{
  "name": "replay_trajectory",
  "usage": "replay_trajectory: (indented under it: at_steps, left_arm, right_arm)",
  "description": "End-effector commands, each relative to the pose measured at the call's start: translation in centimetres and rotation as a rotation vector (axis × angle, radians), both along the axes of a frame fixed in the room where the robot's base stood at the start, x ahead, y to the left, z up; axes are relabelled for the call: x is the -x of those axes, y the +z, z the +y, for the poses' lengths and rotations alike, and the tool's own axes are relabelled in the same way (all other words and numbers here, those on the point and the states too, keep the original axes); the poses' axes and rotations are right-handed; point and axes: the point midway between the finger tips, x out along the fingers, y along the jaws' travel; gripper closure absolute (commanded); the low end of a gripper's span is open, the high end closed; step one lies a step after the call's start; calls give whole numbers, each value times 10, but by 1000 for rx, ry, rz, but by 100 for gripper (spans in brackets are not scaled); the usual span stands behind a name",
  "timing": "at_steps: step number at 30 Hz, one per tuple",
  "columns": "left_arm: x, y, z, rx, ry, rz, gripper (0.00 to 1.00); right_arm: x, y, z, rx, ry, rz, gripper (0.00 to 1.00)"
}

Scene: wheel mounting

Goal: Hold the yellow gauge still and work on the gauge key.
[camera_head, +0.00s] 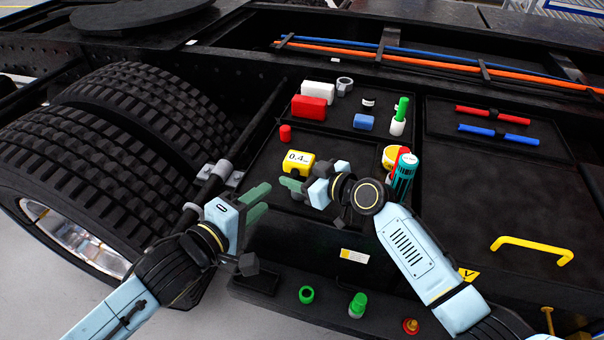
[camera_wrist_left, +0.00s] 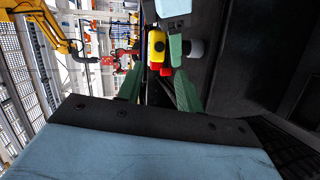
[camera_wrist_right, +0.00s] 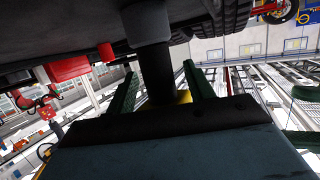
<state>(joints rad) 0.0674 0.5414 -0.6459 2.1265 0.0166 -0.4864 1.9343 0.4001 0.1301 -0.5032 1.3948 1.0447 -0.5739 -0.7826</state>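The yellow gauge (camera_head: 299,160) with a white "0.4" face stands upright at the left of the black tray. My right gripper (camera_head: 291,186) is just below it in the head view, its fingers spread. The right wrist view shows a dark post between those fingers and a bit of yellow (camera_wrist_right: 184,97) low behind them. My left gripper (camera_head: 262,203) is open and empty to the lower left of the gauge. In the left wrist view the gauge (camera_wrist_left: 157,46) is beyond its spread fingertips, with red parts beside it. I cannot pick out the gauge key.
A red cylinder (camera_head: 285,133), a red block (camera_head: 309,107) and a blue block (camera_head: 363,122) lie behind the gauge. A teal can (camera_head: 404,176) stands close to my right wrist. Large tyres (camera_head: 110,140) fill the left. The right tray is mostly clear around a yellow handle (camera_head: 532,246).

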Motion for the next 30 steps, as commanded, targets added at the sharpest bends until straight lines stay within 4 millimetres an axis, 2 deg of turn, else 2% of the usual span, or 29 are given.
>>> replay_trajectory:
  at_steps: [1,12,14,22,30]
  left_arm:
    - [0,0,0,0,0,0,64]
    - [0,0,0,0,0,0,64]
    - [0,0,0,0,0,0,65]
    - [0,0,0,0,0,0,100]
    - [0,0,0,0,0,0,100]
  right_arm:
    - [0,0,0,0,0,0,53]
    - [0,0,0,0,0,0,100]
    - [0,0,0,0,0,0,100]
    - [0,0,0,0,0,0,100]
    - [0,0,0,1,0,1,100]
